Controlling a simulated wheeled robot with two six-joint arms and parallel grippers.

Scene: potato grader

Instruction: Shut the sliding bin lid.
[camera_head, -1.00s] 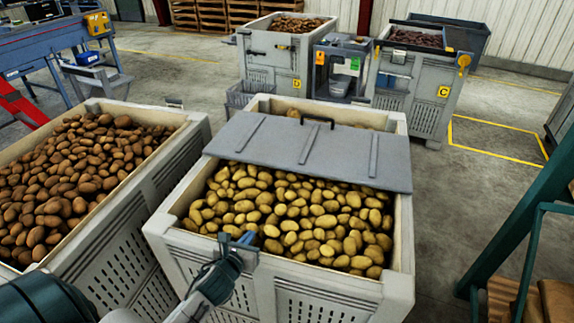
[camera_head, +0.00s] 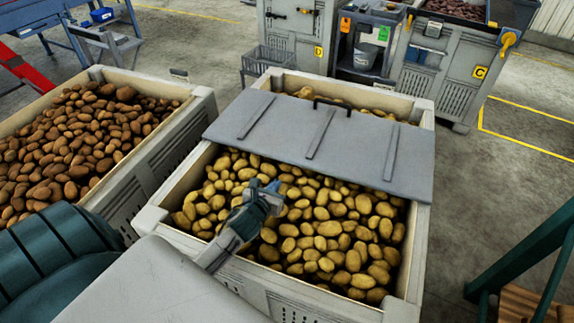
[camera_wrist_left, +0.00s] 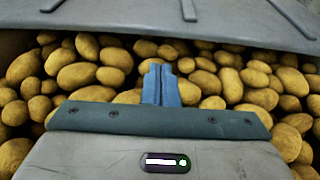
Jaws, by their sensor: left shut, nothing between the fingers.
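The grey sliding lid (camera_head: 355,150) lies across the rear part of the bin (camera_head: 425,222) of yellow potatoes. It has raised ribs and a dark handle (camera_head: 332,104) at its far edge. The front part of the bin is uncovered. My left gripper (camera_head: 272,187) is shut and empty, above the potatoes and short of the lid's near edge. In the left wrist view the shut fingers (camera_wrist_left: 161,84) point toward the lid (camera_wrist_left: 230,18), with potatoes showing between them and the lid. My right gripper is not in view.
A bin of brown potatoes (camera_head: 200,110) stands close on the left. Further grey bins, one with a yellow C label (camera_head: 479,73), and a cart (camera_head: 365,50) stand behind. A green frame (camera_head: 530,250) stands at the right. Floor is open right of the lidded bin.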

